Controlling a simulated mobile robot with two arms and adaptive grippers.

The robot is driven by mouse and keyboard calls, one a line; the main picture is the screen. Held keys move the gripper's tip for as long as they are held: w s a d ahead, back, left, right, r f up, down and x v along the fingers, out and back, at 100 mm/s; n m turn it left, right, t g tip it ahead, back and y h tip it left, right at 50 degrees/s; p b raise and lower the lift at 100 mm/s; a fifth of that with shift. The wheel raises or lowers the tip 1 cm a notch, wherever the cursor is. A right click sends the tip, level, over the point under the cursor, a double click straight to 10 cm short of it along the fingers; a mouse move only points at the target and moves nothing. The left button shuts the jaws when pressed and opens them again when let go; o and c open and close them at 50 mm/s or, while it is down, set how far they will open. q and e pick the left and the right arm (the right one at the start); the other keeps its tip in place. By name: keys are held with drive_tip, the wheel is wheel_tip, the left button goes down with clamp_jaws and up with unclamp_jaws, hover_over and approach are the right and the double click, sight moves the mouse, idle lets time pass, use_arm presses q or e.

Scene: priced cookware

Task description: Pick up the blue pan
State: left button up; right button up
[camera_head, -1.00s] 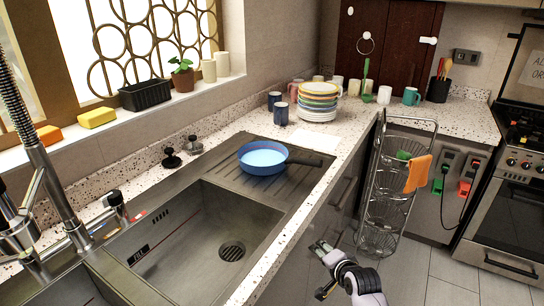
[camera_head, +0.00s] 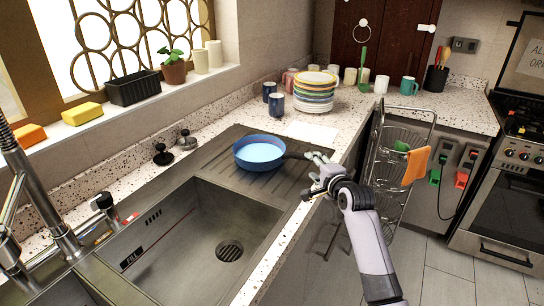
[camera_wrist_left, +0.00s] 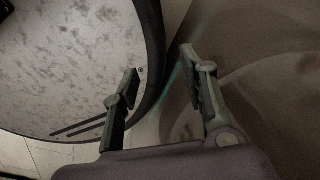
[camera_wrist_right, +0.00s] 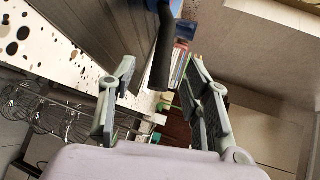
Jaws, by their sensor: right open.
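The blue pan (camera_head: 260,152) sits upright on the ribbed drainboard behind the sink, its dark handle pointing right. My right gripper (camera_head: 314,172) is at the handle's end, over the counter's front edge. In the right wrist view the dark handle (camera_wrist_right: 163,50) shows between the two spread fingers of the right gripper (camera_wrist_right: 163,66); I cannot tell whether they touch it. My left gripper (camera_wrist_left: 160,65) is open and empty in the left wrist view, and is out of the head view.
The sink basin (camera_head: 190,235) lies left of the pan. Blue mugs (camera_head: 277,103) and stacked plates (camera_head: 315,92) stand behind it.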

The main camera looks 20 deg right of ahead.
sight(306, 159)
drive_tip(key=shift+r+x, duration=0.15)
drive_tip(key=shift+x, duration=1.6)
drive_tip(key=shift+r+x, duration=0.15)
drive_tip(key=shift+x, duration=1.6)
drive_tip(key=shift+c, duration=0.5)
clamp_jaws()
drive_tip(key=shift+r, duration=0.2)
